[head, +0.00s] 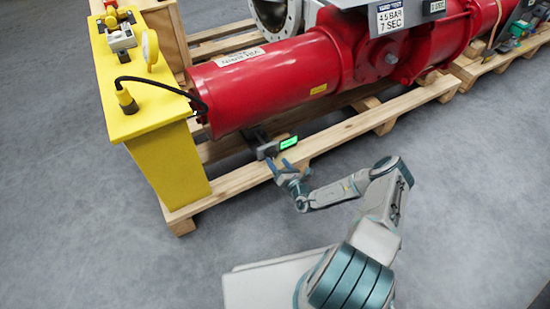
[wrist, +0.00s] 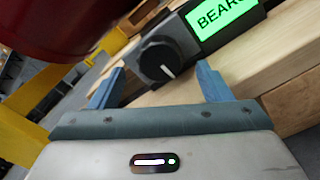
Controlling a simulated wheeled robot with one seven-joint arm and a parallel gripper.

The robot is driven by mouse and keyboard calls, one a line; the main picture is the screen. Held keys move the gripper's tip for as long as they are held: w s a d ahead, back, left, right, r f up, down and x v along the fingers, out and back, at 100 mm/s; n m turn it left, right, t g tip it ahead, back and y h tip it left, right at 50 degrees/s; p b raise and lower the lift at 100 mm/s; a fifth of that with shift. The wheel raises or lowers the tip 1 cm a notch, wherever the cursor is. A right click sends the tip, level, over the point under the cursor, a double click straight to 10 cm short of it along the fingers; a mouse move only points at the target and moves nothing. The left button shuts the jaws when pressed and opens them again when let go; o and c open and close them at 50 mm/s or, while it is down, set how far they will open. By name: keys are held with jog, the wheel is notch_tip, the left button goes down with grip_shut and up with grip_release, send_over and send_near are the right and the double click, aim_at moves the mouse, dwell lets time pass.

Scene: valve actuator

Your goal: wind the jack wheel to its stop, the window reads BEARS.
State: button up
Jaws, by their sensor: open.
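The jack wheel (wrist: 160,62) is a dark round knob with a white pointer line, on the end of a dark block. A lit green window (wrist: 224,18) beside it shows black letters that read BEAR, with the last letter cut off by the frame edge. In the head view the green window (head: 288,142) sits by the pallet edge, with the dark jack wheel (head: 267,150) to its left. My gripper (head: 282,164) is open, just in front of the wheel. In the wrist view its blue fingers (wrist: 160,82) stand apart on either side of the wheel; I cannot tell whether they touch it.
The red actuator cylinder (head: 270,80) lies above on a wooden pallet (head: 240,180). A yellow stand (head: 160,150) with a black cable and gauge is at the left.

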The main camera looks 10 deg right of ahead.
jog(key=p+v, duration=0.3)
jog(key=v, duration=0.7)
jog(key=shift+s, duration=0.4)
jog(key=shift+d+r, duration=0.1)
jog(key=s+a+r+n+g+y+p, duration=0.1)
jog(key=a+r+n+g+y+p, duration=0.2)
jog(key=r+n+g+p, duration=0.75)
jog(key=s+a+r+n+y+b, duration=0.1)
jog(key=s+a+r+n+y, duration=0.35)
jog(key=r, duration=1.35)
jog(key=w+a+r+n+g+p, duration=0.1)
jog(key=r+n+g+p, duration=0.45)
jog(key=r+n, duration=0.6)
jog(key=s+d+r+n+h+p, duration=0.1)
jog(key=s+r+n+h+p, duration=0.3)
jog(key=r, duration=1)
jog(key=s+d+r+n+t+h+p, duration=0.1)
jog(key=s+r+n+h+p, duration=0.3)
jog(key=r, duration=1)
jog(key=s+d+r+n+h+p, duration=0.1)
jog(key=s+r+n+h+p, duration=0.3)
jog(key=s+r+p, duration=0.5)
notch_tip(320, 180, up, 5)
jog(key=shift+s+d+r+t+h, duration=0.15)
jog(key=shift+s+d+t+h, duration=0.2)
jog(key=shift+s+h, duration=0.2)
